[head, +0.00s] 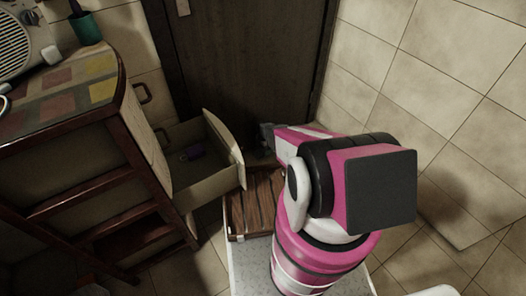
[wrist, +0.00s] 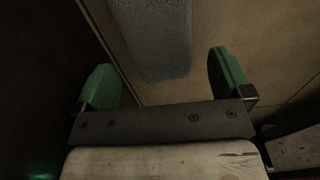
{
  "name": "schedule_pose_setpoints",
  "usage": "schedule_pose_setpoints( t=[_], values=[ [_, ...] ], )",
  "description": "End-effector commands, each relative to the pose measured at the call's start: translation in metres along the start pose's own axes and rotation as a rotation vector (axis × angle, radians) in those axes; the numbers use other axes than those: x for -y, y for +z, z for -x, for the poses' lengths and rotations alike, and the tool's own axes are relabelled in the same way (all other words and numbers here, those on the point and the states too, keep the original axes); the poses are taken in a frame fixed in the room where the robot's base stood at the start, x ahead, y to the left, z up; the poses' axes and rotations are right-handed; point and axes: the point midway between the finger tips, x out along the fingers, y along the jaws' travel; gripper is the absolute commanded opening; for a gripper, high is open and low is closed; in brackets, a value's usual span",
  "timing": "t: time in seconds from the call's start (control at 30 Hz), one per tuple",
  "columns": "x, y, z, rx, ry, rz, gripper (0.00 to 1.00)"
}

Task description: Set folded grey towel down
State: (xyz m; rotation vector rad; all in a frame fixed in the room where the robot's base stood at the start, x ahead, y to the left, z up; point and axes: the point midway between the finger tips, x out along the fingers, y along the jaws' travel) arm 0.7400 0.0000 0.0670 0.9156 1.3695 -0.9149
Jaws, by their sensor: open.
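A grey, rough-textured piece that looks like the folded grey towel (wrist: 160,38) shows in the wrist view, running off the top edge. It lies against a beige panel; whether this is part of the drawer I cannot tell. My gripper (wrist: 166,80) is open, its green fingers apart on either side of the towel's lower end, with no finger visibly touching it. In the head view my gripper (head: 266,135) is small and partly hidden by my arm, just right of the open drawer's front. I cannot make out the towel in the head view.
A dark door (head: 250,60) stands behind; a tiled wall (head: 440,90) closes off the right.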

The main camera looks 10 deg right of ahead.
Motion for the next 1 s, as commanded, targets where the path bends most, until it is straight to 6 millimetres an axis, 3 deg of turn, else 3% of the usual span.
schedule_pose_setpoints(
  t=[0.2,0.57,0.67,1.0],
  values=[
    [0.002,-0.001,0.048,0.001,0.002,0.000,0.97],
    [0.007,-0.003,0.104,0.001,0.002,-0.056,0.97],
    [0.019,-0.008,0.137,0.001,0.002,-0.171,0.97],
    [0.083,-0.035,0.287,0.000,0.005,-0.778,0.97]
  ],
)
